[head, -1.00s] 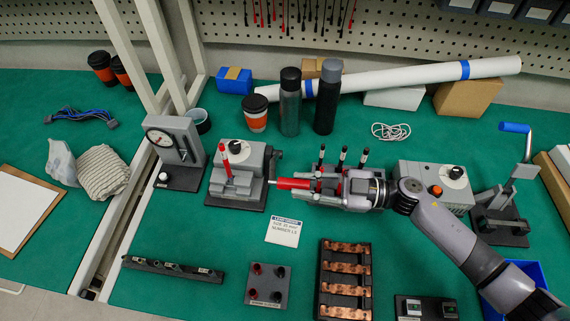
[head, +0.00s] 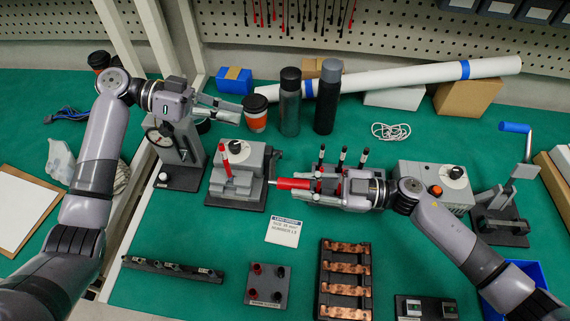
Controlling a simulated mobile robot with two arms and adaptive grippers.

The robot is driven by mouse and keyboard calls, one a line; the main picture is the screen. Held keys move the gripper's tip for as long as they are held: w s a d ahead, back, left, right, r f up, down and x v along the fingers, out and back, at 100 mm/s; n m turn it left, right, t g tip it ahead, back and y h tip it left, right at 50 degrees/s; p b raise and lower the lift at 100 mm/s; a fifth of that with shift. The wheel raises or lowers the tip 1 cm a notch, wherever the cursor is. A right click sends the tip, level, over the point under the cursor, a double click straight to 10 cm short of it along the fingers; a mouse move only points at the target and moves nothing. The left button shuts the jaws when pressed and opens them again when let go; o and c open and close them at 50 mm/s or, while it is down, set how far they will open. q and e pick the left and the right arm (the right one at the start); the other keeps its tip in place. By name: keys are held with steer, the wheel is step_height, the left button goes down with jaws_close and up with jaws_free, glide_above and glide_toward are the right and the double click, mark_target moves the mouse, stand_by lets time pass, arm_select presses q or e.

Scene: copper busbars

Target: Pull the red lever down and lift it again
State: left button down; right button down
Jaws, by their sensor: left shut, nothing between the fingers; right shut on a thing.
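A red lever (head: 225,155) stands upright on a grey block device (head: 239,182) with a dark base, left of the table's middle. My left gripper (head: 236,112) is shut and empty, above and behind this device, near the dial gauge. It is apart from the lever. My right gripper (head: 316,187) is shut on a red-handled tool (head: 293,183) held level, its thin tip pointing left towards the grey device. The gripper partly hides the stand behind it with several black-topped handles (head: 343,154).
A cup (head: 255,116) and two bottles (head: 290,101) (head: 327,98) stand behind. A copper busbar rack (head: 346,281), a label card (head: 284,231) and a dark strip (head: 172,269) lie in front. A crank press (head: 504,199) is at right.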

steer(key=shift+s, duration=0.1)
arm_select(q)
steer(key=shift+m+g, duration=0.7)
steer(key=shift+g, duration=0.2)
steer(key=shift+s+d+f, duration=1.2)
steer(key=shift+d+f, duration=0.1)
steer(key=shift+d, duration=0.6)
steer(key=shift+s+d+f, duration=1.2)
steer(key=shift+d+f, duration=0.15)
steer(key=shift+d, duration=0.55)
steer(key=shift+s+d+f, duration=1.2)
steer(key=shift+d+f, duration=0.1)
steer(key=shift+d, duration=0.6)
